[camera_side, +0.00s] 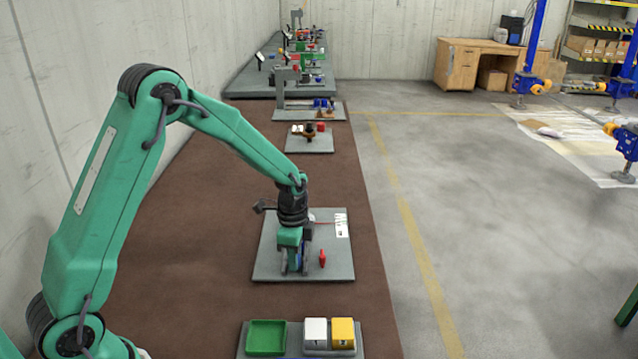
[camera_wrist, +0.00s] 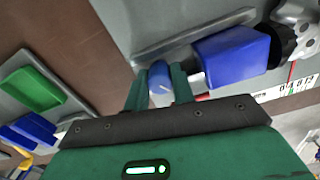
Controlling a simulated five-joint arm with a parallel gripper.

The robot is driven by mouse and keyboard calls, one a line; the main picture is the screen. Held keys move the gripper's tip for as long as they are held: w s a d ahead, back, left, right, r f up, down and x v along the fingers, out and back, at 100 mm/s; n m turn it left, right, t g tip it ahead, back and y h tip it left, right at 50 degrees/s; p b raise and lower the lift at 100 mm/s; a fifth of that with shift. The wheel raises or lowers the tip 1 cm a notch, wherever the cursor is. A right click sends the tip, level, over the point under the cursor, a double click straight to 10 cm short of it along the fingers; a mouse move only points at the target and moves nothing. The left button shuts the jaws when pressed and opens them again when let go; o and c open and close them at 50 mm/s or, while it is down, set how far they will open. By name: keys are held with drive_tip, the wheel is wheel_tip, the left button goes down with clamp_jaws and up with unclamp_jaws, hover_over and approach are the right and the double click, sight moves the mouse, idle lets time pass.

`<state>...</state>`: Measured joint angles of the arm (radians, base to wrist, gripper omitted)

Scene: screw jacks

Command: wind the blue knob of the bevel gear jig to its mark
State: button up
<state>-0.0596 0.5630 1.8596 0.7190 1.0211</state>
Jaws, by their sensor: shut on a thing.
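My gripper (camera_wrist: 156,82) is shut on the blue knob (camera_wrist: 158,72), with one green finger on either side of it in the wrist view. A small pale line shows on the knob. Beside the knob is the blue housing (camera_wrist: 232,56) of the bevel gear jig, with dark and metal parts at its far end. A white scale card (camera_wrist: 292,88) with black figures and a thin red pointer lies beyond it; the figures are too small to read. In the side view my gripper (camera_side: 294,266) points down over the jig's grey plate (camera_side: 266,262) and hides the knob. The scale card (camera_side: 341,225) stands right of it.
A small red upright piece (camera_side: 322,258) stands on the plate right of my gripper. Nearer the camera are a green tray (camera_side: 266,337), a white block (camera_side: 315,331) and a yellow block (camera_side: 343,331). Further plates with fixtures (camera_side: 308,139) line the brown bench behind.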

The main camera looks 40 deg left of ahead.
drive_tip(key=shift+n, duration=3)
drive_tip(key=shift+r, duration=0.1)
drive_tip(key=o, duration=1)
